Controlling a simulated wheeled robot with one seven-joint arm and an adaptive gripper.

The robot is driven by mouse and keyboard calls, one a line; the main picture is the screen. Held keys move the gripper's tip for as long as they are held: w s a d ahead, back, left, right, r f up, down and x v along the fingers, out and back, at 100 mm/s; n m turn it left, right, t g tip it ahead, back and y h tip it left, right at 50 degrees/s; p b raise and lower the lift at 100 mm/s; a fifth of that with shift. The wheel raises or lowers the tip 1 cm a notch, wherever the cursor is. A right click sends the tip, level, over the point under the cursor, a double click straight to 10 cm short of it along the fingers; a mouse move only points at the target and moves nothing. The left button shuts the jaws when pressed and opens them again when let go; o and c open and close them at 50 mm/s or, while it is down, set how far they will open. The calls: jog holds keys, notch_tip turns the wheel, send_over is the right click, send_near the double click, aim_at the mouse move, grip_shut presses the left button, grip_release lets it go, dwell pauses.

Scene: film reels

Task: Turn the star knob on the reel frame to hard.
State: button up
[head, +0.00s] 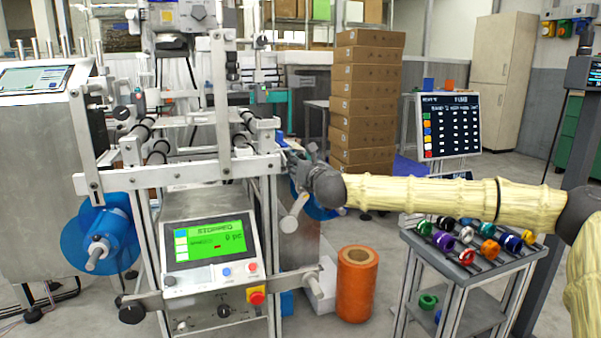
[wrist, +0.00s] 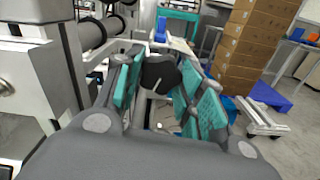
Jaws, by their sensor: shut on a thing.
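The black star knob (wrist: 158,74) sits at the middle of the wrist view, on the side of the grey metal reel frame (wrist: 50,65). A pale line shows on its face. My gripper (wrist: 156,88) has its teal-padded fingers on either side of the knob and is shut on it. In the head view my gripper (head: 298,165) is at the right side of the reel frame (head: 180,172), and the knob is hidden there. I cannot read any hard or soft marking near the knob.
A panel with a green "STOPPED" screen (head: 210,242) is below the frame's rail. A blue reel (head: 75,245) hangs at the left. An orange roll (head: 357,285) stands on the floor. A cart (head: 468,270) with coloured spools stands at the right, below my arm. Stacked cartons (head: 368,100) are behind.

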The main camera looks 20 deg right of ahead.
jog(key=m+b, duration=1.2)
jog(key=m, duration=0.1)
jog(key=shift+a+f+m, duration=0.15)
jog(key=shift+m, duration=0.15)
dwell(0.4)
jog(key=o, duration=1)
jog(key=s, duration=1.2)
jog(key=shift+d, duration=0.25)
